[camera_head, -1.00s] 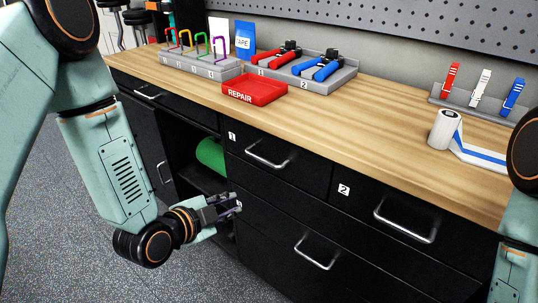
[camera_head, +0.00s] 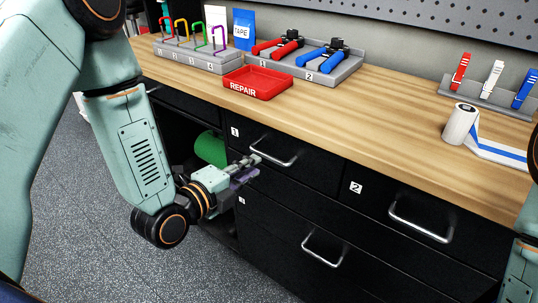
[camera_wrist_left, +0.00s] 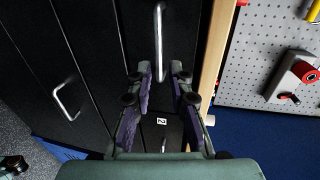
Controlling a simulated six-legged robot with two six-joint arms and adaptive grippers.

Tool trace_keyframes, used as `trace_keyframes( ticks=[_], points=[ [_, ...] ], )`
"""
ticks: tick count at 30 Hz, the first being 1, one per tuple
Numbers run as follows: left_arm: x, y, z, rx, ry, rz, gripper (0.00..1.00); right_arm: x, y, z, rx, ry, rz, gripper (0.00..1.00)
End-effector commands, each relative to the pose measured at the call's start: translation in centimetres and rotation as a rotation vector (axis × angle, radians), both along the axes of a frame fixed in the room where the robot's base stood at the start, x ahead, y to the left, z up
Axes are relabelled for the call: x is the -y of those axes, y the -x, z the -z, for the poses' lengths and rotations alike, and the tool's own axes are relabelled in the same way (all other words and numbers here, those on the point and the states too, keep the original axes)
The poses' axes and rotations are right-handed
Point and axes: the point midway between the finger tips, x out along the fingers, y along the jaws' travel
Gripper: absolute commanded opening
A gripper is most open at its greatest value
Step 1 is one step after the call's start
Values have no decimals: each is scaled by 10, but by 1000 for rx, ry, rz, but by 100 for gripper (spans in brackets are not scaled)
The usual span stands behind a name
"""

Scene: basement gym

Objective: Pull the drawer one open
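Drawer one (camera_head: 315,170) is a black drawer front with a white "1" label, under the wooden counter; it looks shut. Its silver bar handle (camera_head: 276,153) is free. My left gripper (camera_head: 256,168) is open and empty, just left of this handle in the head view. In the left wrist view the handle (camera_wrist_left: 160,35) lies ahead, in line with the gap between the two fingers of the gripper (camera_wrist_left: 162,78). The fingers seem apart from the handle; the exact distance cannot be told. My right gripper is not in view.
Drawer two (camera_head: 378,208) with its handle (camera_head: 420,222) is to the right, and a lower drawer handle (camera_head: 322,249) is below. An open shelf holds a green roll (camera_head: 210,148). The counter carries a red REPAIR tray (camera_head: 257,80), pliers (camera_head: 327,62) and a tape roll (camera_head: 460,125).

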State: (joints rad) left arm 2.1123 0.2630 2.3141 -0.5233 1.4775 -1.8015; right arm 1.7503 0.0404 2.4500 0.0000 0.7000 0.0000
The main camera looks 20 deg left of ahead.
Motion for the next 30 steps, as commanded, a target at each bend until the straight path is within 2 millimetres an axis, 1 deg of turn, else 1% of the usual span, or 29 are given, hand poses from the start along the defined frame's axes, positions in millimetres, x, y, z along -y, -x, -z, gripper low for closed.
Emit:
trace_keyframes(
  ticks=[5, 12, 15, 20, 27, 30],
  points=[
    [8, -21, 5, 4, -3, 4, 20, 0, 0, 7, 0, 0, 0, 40],
    [19, -55, 13, 1, -1, 3, 20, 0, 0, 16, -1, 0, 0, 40],
    [22, -65, 15, 1, 0, 4, 20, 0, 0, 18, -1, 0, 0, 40],
    [23, -71, 16, 0, 3, 1, 20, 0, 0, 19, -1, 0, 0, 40],
    [23, -72, 15, -1, 4, 1, 20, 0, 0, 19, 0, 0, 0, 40],
    [23, -72, 15, -1, 3, 1, 11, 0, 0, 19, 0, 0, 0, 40]
  ],
)
